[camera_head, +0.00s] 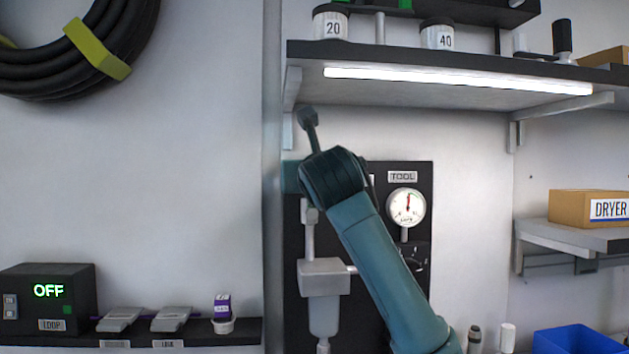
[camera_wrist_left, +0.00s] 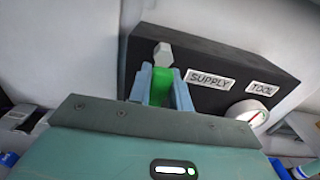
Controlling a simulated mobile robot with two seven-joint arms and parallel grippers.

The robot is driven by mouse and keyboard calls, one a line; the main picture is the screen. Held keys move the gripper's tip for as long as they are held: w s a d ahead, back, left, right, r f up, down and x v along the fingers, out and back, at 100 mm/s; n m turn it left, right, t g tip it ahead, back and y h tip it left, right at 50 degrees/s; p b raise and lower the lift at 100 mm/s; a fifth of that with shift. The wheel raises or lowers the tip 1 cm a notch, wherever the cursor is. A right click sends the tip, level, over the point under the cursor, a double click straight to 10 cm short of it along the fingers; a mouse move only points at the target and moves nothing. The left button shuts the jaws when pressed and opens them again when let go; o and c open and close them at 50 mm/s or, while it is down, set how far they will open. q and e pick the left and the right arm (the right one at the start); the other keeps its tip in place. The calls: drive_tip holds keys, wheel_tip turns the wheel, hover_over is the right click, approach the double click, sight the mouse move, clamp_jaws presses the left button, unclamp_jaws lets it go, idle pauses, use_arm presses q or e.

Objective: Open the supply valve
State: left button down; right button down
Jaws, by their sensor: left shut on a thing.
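The supply valve's green handle (camera_wrist_left: 161,90) shows in the left wrist view, left of the SUPPLY label (camera_wrist_left: 212,80) on a dark panel. A grey hexagonal end (camera_wrist_left: 162,54) stands just beyond it. My left gripper (camera_wrist_left: 163,86) is shut on the green handle, one finger on each side. In the head view my arm crosses the dark panel (camera_head: 420,275), and its wrist covers the valve and the fingertips. My right gripper is in neither view.
A TOOL gauge (camera_head: 405,207) is on the panel, right of my wrist. A grey filter body (camera_head: 324,280) hangs below it. A lit shelf (camera_head: 420,90) juts out above. A LOOP box (camera_head: 48,292) reading OFF sits at lower left, and a blue bin (camera_head: 577,341) at lower right.

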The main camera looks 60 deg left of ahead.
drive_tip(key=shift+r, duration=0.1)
use_arm(q)
drive_tip(key=c, duration=1.5)
unclamp_jaws()
drive_tip(key=shift+c, duration=0.2)
drive_tip(key=shift+o, duration=1.3)
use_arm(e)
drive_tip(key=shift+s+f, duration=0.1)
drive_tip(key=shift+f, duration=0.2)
use_arm(q)
drive_tip(key=shift+s, duration=0.1)
drive_tip(key=b+v, duration=0.2)
drive_tip(key=v, duration=1.1)
drive_tip(key=shift+b, duration=0.35)
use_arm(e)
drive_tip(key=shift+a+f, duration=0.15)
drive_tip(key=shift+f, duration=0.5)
